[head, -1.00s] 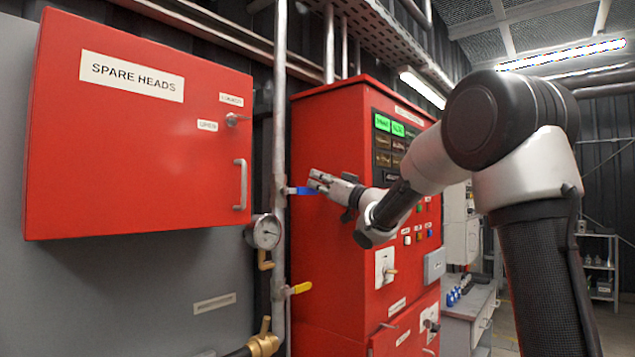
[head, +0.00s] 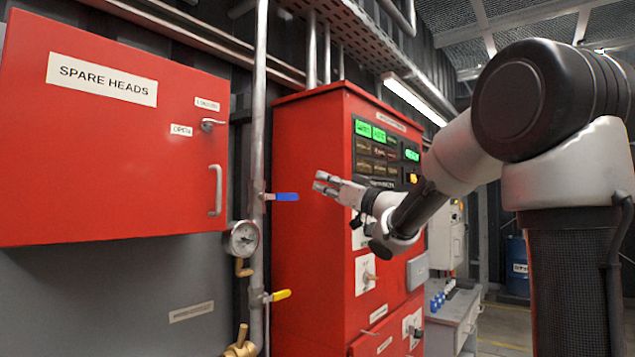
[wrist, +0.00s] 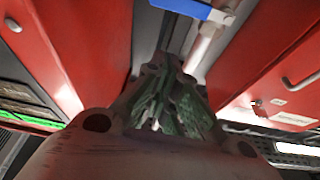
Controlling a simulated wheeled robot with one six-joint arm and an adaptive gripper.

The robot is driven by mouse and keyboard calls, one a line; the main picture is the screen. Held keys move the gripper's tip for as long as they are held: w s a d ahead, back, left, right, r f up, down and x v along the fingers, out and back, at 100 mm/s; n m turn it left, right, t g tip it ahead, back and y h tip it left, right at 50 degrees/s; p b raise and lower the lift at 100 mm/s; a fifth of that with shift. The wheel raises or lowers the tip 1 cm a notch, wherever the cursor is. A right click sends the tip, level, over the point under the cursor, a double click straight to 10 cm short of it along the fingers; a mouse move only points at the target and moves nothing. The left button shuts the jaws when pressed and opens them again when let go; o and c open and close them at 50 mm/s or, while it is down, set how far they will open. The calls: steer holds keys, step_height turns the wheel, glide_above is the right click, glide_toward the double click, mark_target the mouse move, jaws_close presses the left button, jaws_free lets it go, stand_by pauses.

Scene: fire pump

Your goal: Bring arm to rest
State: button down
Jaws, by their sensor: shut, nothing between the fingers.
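My gripper (head: 322,183) is shut and empty. In the head view it hangs in front of the red control cabinet, a little right of the blue valve lever (head: 284,197) and apart from it. My arm reaches in from the right and points left. In the wrist view my gripper (wrist: 170,85) fills the middle, with the blue lever (wrist: 182,8) beyond it at the top edge.
The red control cabinet (head: 310,250) stands close behind my gripper. A vertical pipe (head: 258,130) carries a gauge (head: 242,238) and a yellow lever (head: 279,295). The red spare heads box (head: 120,170) hangs at left. A grey bench (head: 450,315) stands at lower right.

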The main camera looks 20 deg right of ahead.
stand_by(0.4)
steer(key=s+d+f+m+g+h, duration=0.4)
steer(key=s+d+f+m+h, duration=0.3)
steer(key=s+d+f+h, duration=0.6)
steer(key=s+f+g, duration=0.4)
steer(key=s+f, duration=0.5)
steer(key=s, duration=0.2)
steer(key=s+a+f+g, duration=0.1)
steer(key=s+f+g, duration=0.4)
steer(key=s+f, duration=0.4)
steer(key=s, duration=0.3)
steer(key=shift+s+a+f+n+g, duration=0.2)
steer(key=shift+a+f+n+g, duration=0.1)
